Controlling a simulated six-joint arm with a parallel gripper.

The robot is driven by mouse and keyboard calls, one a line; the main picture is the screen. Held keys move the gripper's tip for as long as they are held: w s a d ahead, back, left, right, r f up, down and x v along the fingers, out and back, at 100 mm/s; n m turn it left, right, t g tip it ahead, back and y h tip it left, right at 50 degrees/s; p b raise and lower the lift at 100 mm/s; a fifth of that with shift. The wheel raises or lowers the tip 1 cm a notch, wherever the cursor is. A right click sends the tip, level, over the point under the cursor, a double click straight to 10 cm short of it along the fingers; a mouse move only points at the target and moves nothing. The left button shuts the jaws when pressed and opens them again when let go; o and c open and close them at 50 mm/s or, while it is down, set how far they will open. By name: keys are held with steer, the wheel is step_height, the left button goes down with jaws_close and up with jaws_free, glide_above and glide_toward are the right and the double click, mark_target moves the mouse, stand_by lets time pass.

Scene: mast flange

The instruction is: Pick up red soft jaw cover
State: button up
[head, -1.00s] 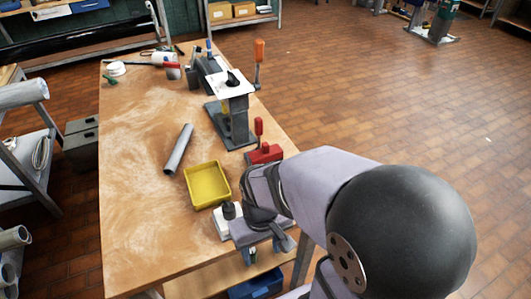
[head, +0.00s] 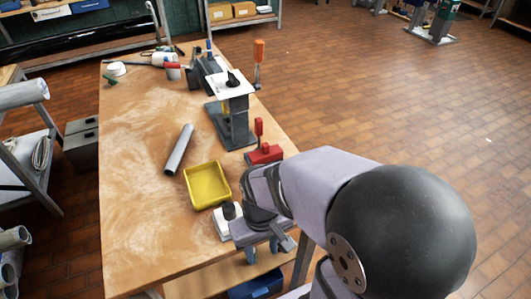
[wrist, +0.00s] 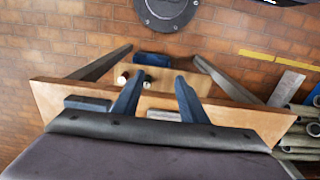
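A red block (head: 265,153) sits near the table's right edge, beside an upright red handle (head: 258,128). I cannot tell whether this block is the soft jaw cover. A smaller red piece (head: 172,65) lies by a cup at the far end. My gripper (head: 263,250) is at the near right edge of the table, well nearer than the red block. In the wrist view my gripper (wrist: 159,76) has two blue fingers spread apart with nothing held between them. No red thing shows in the wrist view.
A yellow tray (head: 207,186) and a white block with a dark top (head: 226,229) stand left of my arm. A grey tube (head: 179,149) lies behind the tray. A grey vise-like stand (head: 235,120) rises beyond the red block.

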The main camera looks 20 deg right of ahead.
steer(key=w+d+r+t+h+p, duration=0.1)
steer(key=w+d+r+t+p, duration=0.2)
steer(key=w+d+r+p, duration=0.3)
steer(key=t+b, duration=0.7)
steer(key=t, duration=0.2)
glide_toward(267, 147)
steer(key=shift+y, duration=0.4)
steer(key=w+f, duration=0.1)
steer(key=f, duration=0.1)
steer(key=w+f, duration=0.1)
steer(key=f, duration=0.1)
steer(key=shift+w, duration=0.1)
steer(key=shift+w+d+r+t+b, duration=0.25)
steer(key=shift+d+r+t+b, duration=0.25)
steer(key=shift+t, duration=0.3)
steer(key=shift+x, duration=1.15)
steer(key=shift+r+p+x, duration=0.15)
steer(key=shift+p+x, duration=0.3)
steer(key=shift+x, duration=0.55)
steer(key=shift+r+p+x, duration=0.1)
steer(key=shift+p+x, duration=0.35)
steer(key=shift+x, duration=0.6)
steer(key=shift+w+a+f, duration=0.2)
steer(key=shift+w+f, duration=0.05)
steer(key=shift+w, duration=0.3)
